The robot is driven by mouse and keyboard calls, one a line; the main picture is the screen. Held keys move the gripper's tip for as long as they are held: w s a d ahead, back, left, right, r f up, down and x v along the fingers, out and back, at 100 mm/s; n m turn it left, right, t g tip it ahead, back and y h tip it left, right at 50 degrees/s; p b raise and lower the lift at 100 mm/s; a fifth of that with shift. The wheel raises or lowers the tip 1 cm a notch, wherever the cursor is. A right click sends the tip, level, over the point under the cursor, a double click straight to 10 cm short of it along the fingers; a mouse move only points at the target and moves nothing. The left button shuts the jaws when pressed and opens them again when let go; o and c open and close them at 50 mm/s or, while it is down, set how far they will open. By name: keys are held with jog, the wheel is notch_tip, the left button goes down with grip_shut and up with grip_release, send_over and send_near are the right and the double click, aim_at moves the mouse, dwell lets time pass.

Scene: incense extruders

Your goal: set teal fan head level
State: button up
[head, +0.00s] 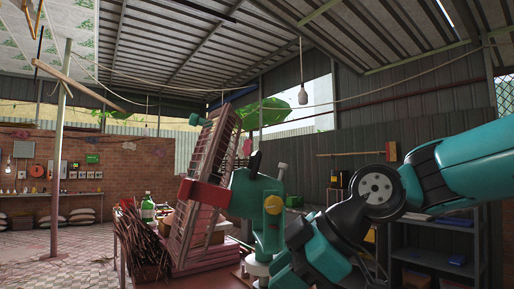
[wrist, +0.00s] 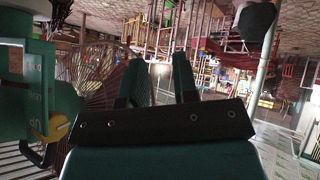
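The teal fan head (head: 246,192) stands left of my arm in the head view. Its pale reddish slatted grille (head: 208,150) faces left and leans, its top farther right than its bottom, so the head looks tilted upward. A yellow knob (head: 273,204) sits on its side, above a white round part (head: 257,268). In the wrist view the teal housing (wrist: 30,85), yellow knob (wrist: 55,128) and grille (wrist: 92,72) fill the left side. My gripper (wrist: 160,68) has two separated fingers with nothing visible between them. It is beside the fan; contact is not visible.
A table with bundled reddish sticks (head: 140,240) and a green bottle (head: 148,208) stands left of the fan. A metal shelf (head: 435,255) stands at the right behind my arm. A bulb (head: 302,96) hangs above. Open tiled floor (head: 60,268) lies at the far left.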

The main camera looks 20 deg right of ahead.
jog(key=w+d+r+n+t+y+p, duration=0.1)
jog(key=w+d+r+n+t, duration=0.1)
jog(key=w+d+r+n, duration=0.3)
jog(key=w+d+r+n+t+p, duration=0.1)
jog(key=w+r+t, duration=0.1)
jog(key=r, duration=0.6)
jog(key=n+t+p, duration=0.2)
jog(key=n+t, duration=0.1)
jog(key=n, duration=0.4)
send_near(257, 154)
jog(key=s+d+r, duration=0.1)
jog(key=d, duration=0.4)
jog(key=shift+y, duration=0.3)
jog(key=p+x, duration=0.3)
jog(key=x, duration=0.4)
jog(key=p+x, duration=0.4)
jog(key=x, duration=0.4)
jog(key=shift+w+a+r, duration=0.1)
jog(key=shift+a+r, duration=0.1)
jog(key=shift+w+a+f, duration=0.2)
jog(key=shift+w+a, duration=0.05)
jog(key=shift+w, duration=0.05)
